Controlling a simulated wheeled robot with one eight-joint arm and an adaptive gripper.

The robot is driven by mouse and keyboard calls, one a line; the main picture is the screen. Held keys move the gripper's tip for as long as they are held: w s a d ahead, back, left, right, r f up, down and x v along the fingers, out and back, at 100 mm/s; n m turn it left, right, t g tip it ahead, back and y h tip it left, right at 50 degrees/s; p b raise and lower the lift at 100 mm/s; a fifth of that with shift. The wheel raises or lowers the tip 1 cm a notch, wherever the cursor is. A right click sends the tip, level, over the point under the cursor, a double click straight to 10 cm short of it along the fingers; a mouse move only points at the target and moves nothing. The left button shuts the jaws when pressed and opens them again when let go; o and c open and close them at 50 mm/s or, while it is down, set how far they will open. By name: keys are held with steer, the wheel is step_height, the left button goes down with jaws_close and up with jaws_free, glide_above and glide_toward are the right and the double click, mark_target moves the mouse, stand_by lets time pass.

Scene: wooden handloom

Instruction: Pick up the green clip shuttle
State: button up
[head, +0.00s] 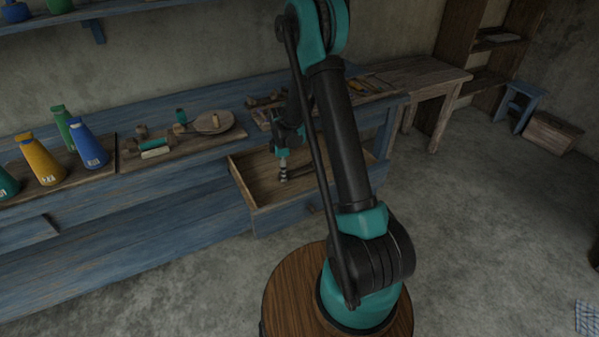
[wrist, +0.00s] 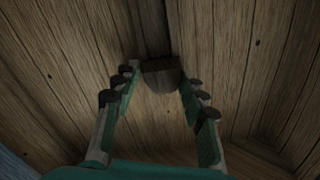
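My gripper (head: 284,172) points down into the open wooden drawer of the blue bench. In the wrist view my gripper (wrist: 158,80) has its two fingers spread apart. A dark brown wooden block-like piece (wrist: 161,76) lies between and just beyond the fingertips; the right finger looks close to it, and I cannot tell whether they touch. I see no green on this piece. A small green piece (head: 154,143) lies on the wooden board on the bench top, left of the drawer; it is too small to tell whether it is the green clip shuttle.
The drawer (head: 262,203) is pulled out, and its walls surround my gripper. Blue, yellow and green bottle-like cones (head: 88,146) stand on the bench's left. A round wooden dish (head: 213,123) and tools lie behind.

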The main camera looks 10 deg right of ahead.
steer(key=c, duration=0.7)
steer(key=shift+o, duration=0.2)
steer(key=shift+r, duration=0.1)
